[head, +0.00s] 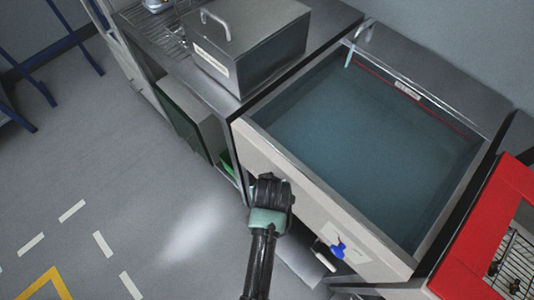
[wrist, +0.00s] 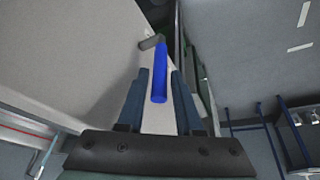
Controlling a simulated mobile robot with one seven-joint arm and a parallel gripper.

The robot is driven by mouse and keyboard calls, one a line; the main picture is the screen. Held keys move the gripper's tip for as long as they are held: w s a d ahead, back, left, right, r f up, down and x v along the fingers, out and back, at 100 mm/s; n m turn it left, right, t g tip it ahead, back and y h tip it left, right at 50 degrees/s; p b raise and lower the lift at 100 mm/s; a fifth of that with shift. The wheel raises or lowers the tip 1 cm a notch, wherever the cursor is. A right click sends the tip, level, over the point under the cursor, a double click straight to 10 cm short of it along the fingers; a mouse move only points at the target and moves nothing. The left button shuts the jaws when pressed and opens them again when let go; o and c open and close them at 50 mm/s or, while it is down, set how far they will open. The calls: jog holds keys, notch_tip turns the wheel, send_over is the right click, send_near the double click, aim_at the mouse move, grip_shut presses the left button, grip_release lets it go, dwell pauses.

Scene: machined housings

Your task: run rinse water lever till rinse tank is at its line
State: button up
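The rinse tank (head: 300,177) is a steel basin holding blue-green water (head: 365,150). A red line (head: 440,118) with a small label runs along its far inner wall; the water surface looks slightly below it. A spout (head: 362,32) stands at the far corner, with a pale stream (head: 349,56) under it that looks like running water. My gripper (head: 272,188) is at the tank's front panel, hiding what is there in the head view. In the wrist view, a blue lever (wrist: 159,72) lies between my gripper's two fingers (wrist: 160,100), which are apart with narrow gaps beside it.
A second blue handle (head: 340,248) is on the front panel, right of my gripper. A lidded steel box (head: 250,50) stands on the left counter. A red-framed unit (head: 490,235) with a wire basket is at right. The floor at left is open.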

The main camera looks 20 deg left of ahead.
jog(key=shift+x, duration=1.95)
grip_shut()
